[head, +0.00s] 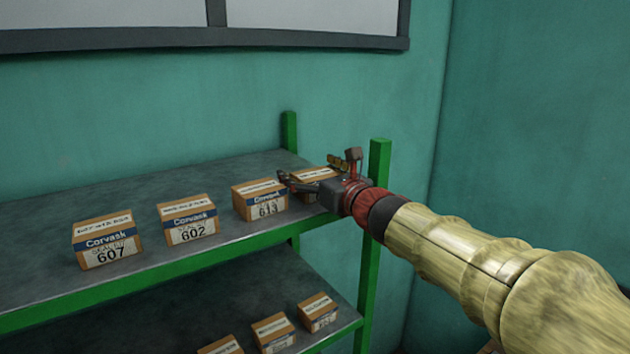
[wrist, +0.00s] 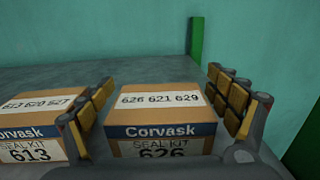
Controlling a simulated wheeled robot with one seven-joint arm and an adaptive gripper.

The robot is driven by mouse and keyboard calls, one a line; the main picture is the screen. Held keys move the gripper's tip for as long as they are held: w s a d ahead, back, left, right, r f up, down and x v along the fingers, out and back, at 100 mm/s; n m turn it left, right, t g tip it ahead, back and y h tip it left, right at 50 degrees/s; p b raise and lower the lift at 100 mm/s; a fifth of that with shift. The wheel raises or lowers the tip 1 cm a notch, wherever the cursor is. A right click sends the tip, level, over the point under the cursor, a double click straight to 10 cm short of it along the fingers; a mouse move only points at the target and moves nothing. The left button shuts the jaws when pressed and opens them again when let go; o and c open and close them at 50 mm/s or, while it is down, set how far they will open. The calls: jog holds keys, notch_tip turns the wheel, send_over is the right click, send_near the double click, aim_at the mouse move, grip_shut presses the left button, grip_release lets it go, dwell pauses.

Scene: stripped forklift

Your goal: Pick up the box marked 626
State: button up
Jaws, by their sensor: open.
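The box marked 626 (wrist: 160,118) is a brown carton with a white top label and a blue Corvask band, in the middle of the wrist view. In the head view this box (head: 316,173) is at the right end of the upper shelf, its front mostly hidden by my gripper. My gripper (head: 312,174) is open at the box. In the wrist view the padded fingers of my gripper (wrist: 165,105) stand on the left and right of the box, with a gap on the right. Whether the left finger touches the box I cannot tell.
The box marked 613 (head: 260,200) stands close on the left, with boxes 602 (head: 188,220) and 607 (head: 107,240) farther left on the upper shelf (head: 150,264). A green post (head: 377,215) stands close to my gripper at the right. Several boxes sit on the lower shelf (head: 250,312).

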jog(key=shift+x, duration=0.75)
jog(key=shift+s, duration=0.15)
jog(key=shift+c, duration=1.4)
jog(key=c, duration=1.1)
jog(key=shift+r, duration=0.1)
